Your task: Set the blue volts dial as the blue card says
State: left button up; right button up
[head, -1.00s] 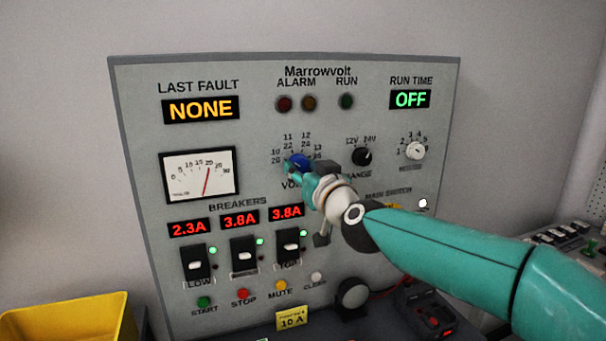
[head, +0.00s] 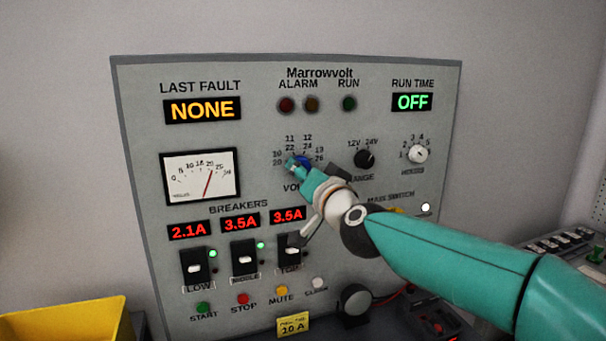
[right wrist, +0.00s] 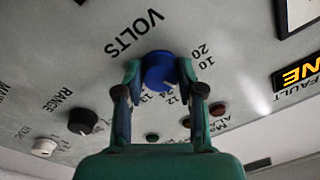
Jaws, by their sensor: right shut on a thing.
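The blue volts dial (head: 304,161) is on the upper middle of the grey panel, partly covered by my right gripper (head: 296,168). In the right wrist view the dial (right wrist: 158,72) sits between the two fingers of the right gripper (right wrist: 160,76), which are shut on its sides. The scale around it has paired numbers such as 10/20 and 12/24. I cannot make out where the dial's pointer stands. No blue card is seen in these views. My left gripper is out of view.
A black range knob (head: 365,159) and a white hours knob (head: 418,154) are to the right of the dial. The meter (head: 200,176) is at left, its needle near 20. Breaker switches (head: 244,257) and a yellow card (head: 293,326) are below. A yellow bin (head: 65,322) stands at lower left.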

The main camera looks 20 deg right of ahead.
jog(key=o, duration=1.1)
jog(key=shift+d, duration=0.1)
jog(key=shift+o, duration=0.2)
jog(key=s, duration=1.2)
jog(key=shift+d+f, duration=0.35)
jog(key=shift+d, duration=0.05)
